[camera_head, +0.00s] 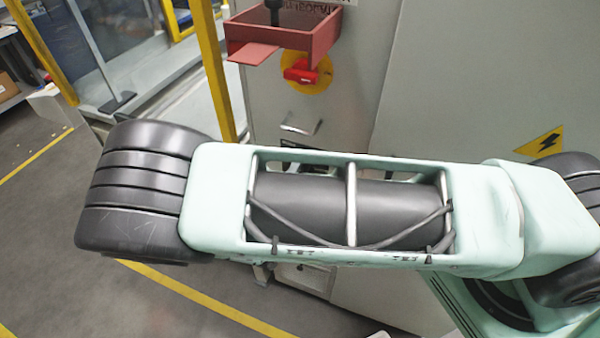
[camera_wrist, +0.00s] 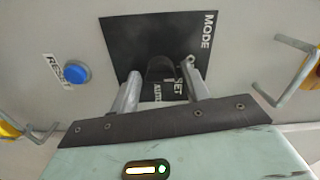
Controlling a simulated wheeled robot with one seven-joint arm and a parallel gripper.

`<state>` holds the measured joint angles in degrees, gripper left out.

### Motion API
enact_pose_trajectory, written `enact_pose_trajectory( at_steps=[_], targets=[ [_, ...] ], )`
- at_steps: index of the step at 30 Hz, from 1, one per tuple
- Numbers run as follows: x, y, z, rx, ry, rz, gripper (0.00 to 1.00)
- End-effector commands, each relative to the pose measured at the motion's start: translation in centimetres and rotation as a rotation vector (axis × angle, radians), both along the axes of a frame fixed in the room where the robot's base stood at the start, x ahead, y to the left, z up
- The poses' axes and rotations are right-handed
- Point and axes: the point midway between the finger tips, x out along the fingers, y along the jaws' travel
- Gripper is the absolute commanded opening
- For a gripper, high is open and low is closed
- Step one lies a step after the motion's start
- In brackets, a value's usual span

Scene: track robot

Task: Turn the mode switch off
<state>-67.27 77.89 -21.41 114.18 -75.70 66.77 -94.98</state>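The mode switch (camera_wrist: 160,69) is a dark knob on a black square panel (camera_wrist: 125,42) lettered MODE, SET and AUTO in the wrist view. The lettering is turned on its side, and part of it is hidden by the fingers. My gripper (camera_wrist: 162,75) has its two grey fingers spread, one on each side of the knob. A gap seems to show between the knob and the fingers. The knob's exact pointing direction is hard to tell. In the head view my arm hides the gripper and the switch.
A blue RESET button (camera_wrist: 75,72) is left of the panel, and a metal handle (camera_wrist: 282,70) is on the right. In the head view, a red tray (camera_head: 285,38) juts from the cabinet above a red knob on a yellow disc (camera_head: 308,75). Floor is free at left.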

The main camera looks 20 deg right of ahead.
Motion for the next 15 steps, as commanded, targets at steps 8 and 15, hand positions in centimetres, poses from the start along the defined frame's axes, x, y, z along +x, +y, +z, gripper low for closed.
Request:
enact_pose_trajectory(
  at_steps=[8, 15],
  targets=[
    [0.0, -0.1, 0.0, 0.000, -0.002, -0.002, 0.52],
    [-1.4, 1.5, -0.3, 0.002, -0.001, 0.001, 0.52]
  ],
)
